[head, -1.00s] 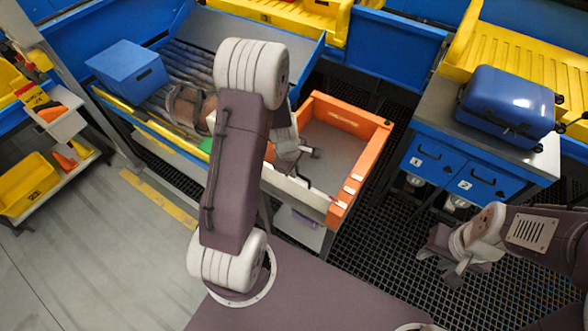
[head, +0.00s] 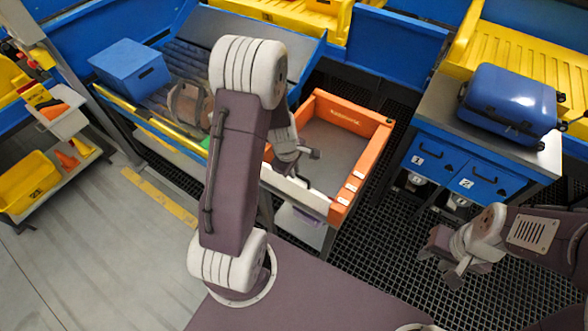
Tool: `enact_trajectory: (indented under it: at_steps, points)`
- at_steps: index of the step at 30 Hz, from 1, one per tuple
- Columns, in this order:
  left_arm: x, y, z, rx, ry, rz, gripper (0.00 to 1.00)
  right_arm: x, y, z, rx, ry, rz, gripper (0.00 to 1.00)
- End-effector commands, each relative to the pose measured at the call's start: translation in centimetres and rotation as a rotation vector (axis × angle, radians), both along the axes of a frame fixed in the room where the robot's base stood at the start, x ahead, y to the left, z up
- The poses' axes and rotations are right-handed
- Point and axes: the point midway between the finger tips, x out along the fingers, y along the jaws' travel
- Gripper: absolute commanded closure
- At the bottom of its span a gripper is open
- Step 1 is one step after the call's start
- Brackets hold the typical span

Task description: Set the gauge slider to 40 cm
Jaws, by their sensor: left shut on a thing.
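The orange-walled tray (head: 357,118) stands in the middle, with a white strip (head: 316,199) along its near side. My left gripper (head: 306,158) is over this near side, partly behind my own arm. Its jaws are shut on a small part, which I take to be the gauge slider; the part itself is too small and covered to make out. A thin dark piece shows just below the jaws, at the strip. No scale marks or numbers can be read. My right gripper (head: 440,262) hangs empty at the right over the dark grating, its fingers apart.
A blue box (head: 130,68) and a brown bag (head: 187,103) lie on the roller conveyor at the left. A blue suitcase (head: 508,103) lies on a counter above blue drawers (head: 440,165) at the right. A yellow bin (head: 28,183) stands far left.

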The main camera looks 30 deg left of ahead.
Motion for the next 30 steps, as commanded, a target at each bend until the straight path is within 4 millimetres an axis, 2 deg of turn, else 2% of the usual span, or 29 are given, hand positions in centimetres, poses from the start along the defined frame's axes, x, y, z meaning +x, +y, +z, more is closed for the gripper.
enact_trajectory:
  at_steps: [1, 3, 12, 14, 19, 23, 27, 30]
  points:
    - [-0.3, -0.1, -0.2, -0.004, 0.010, 0.000, 0.81, 0.0, 0.0, 0.0, 0.000, 0.000, 0.000, 0.64]
    - [-0.3, -0.1, -0.2, -0.004, 0.010, 0.000, 0.68, 0.0, 0.0, 0.0, 0.000, 0.000, 0.000, 0.64]
    - [-0.3, -0.1, 0.1, -0.003, 0.007, -0.001, 0.68, 0.0, 0.0, 0.2, 0.000, 0.000, 0.000, 0.64]
    - [-0.3, -0.1, 0.9, -0.003, 0.005, -0.001, 0.68, 0.0, 0.0, 0.6, 0.000, 0.000, 0.000, 0.64]
    - [-1.1, 0.0, 4.8, -0.002, 0.004, -0.002, 0.68, 0.0, 0.0, 2.4, 0.000, 0.000, 0.000, 0.64]
    - [-1.7, 0.1, 7.2, -0.002, 0.003, -0.001, 0.68, 0.0, 0.0, 2.9, 0.000, 0.000, 0.000, 0.64]
    - [-2.1, 0.1, 8.5, -0.004, 0.006, 0.000, 0.68, 0.0, 0.0, 3.0, 0.000, 0.000, 0.000, 0.64]
    - [-2.2, 0.1, 8.8, -0.004, 0.007, 0.001, 0.68, 0.0, 0.0, 3.0, 0.000, 0.000, 0.000, 0.64]
